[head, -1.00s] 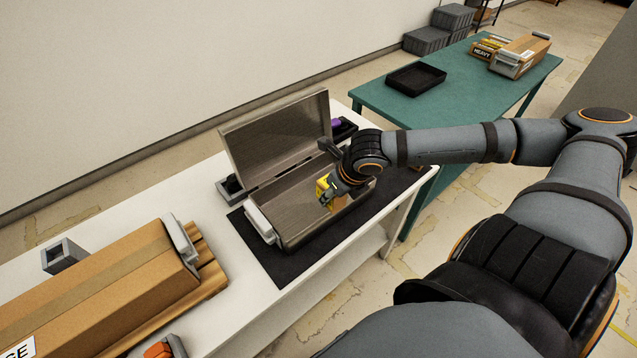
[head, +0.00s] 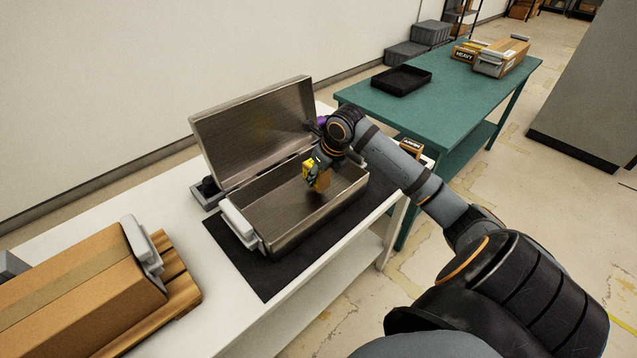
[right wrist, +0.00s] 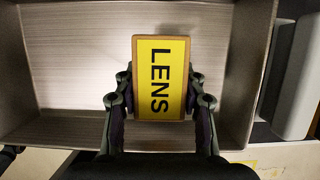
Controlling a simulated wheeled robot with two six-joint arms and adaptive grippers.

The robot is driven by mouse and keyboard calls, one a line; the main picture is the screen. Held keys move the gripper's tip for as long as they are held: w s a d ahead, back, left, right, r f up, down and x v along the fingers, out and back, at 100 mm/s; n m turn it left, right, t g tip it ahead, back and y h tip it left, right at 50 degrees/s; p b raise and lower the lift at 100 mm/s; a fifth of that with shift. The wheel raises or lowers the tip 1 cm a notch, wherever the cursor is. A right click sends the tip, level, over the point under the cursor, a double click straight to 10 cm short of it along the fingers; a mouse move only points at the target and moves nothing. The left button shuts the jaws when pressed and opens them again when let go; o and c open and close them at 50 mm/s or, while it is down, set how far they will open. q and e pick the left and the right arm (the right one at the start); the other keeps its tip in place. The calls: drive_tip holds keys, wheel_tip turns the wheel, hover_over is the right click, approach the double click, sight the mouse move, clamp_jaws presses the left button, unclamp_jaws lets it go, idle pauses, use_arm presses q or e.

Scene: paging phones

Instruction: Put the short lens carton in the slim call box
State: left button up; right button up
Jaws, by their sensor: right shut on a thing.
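The short lens carton (head: 321,179) is a small box with a yellow face. In the right wrist view the carton (right wrist: 160,78) shows the word LENS. My right gripper (head: 314,168) is shut on it, with one finger on each side, as the gripper in the right wrist view (right wrist: 160,103) shows. The slim call box (head: 270,232) is a brown-grey metal case on a dark mat, its lid standing open at the back. The carton is over the open box; whether it touches the floor I cannot tell. My left gripper is not in view.
A large cardboard carton (head: 75,300) with grey handles lies on the white table (head: 185,225) at left. A green table (head: 440,100) behind holds a black tray (head: 401,79) and boxes. A small labelled box (head: 411,147) stands right of the case.

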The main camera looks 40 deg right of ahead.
sight(318, 183)
drive_tip(key=shift+w+d+f, duration=0.1)
drive_tip(key=shift+f, duration=0.15)
wheel_tip(318, 183, down, 3)
drive_tip(key=shift+w+f, duration=0.1)
drive_tip(key=shift+f, duration=0.1)
drive_tip(key=o, duration=1.2)
